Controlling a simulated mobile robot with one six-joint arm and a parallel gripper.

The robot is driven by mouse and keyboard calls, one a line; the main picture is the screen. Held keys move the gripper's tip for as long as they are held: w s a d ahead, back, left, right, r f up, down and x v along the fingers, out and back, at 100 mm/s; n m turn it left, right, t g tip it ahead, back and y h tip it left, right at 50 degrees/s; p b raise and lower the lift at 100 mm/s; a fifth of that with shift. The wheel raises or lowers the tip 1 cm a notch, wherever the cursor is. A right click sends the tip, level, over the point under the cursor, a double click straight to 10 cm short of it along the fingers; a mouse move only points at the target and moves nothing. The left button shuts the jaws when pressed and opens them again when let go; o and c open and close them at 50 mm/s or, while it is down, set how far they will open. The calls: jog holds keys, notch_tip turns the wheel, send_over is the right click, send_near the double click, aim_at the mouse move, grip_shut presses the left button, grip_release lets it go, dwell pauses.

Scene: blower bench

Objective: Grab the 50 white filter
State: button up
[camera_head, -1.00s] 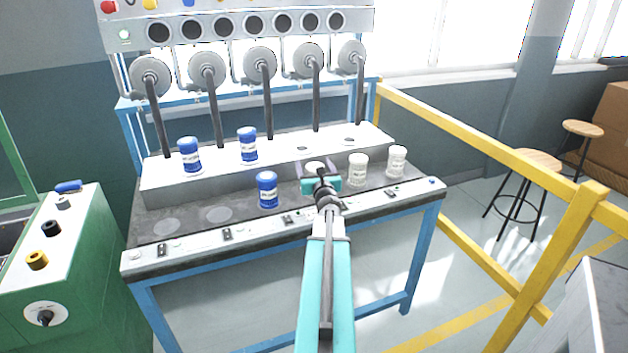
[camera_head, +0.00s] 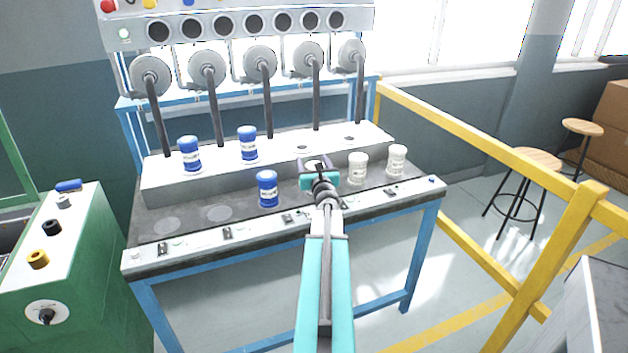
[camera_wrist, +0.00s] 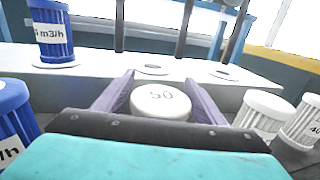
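The white filter marked 50 (camera_wrist: 160,103) stands on the bench, its round cap between the two purple fingers of my gripper (camera_wrist: 160,82). In the head view, my gripper (camera_head: 315,165) reaches over the bench from the front, and the filter's cap (camera_head: 314,164) shows between the fingers. The fingers are spread on both sides of the cap; I cannot tell whether they touch it. The filter's lower body is hidden behind my teal gripper body.
Two white filters stand to the right, one nearer (camera_head: 358,168) and one farther (camera_head: 397,160). A blue filter (camera_head: 267,189) stands close on the left. Two more blue filters (camera_head: 190,155) (camera_head: 248,145) stand on the raised white ledge (camera_head: 215,180) behind.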

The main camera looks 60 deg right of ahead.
jog(key=c, duration=0.9)
jog(key=shift+r, duration=0.15)
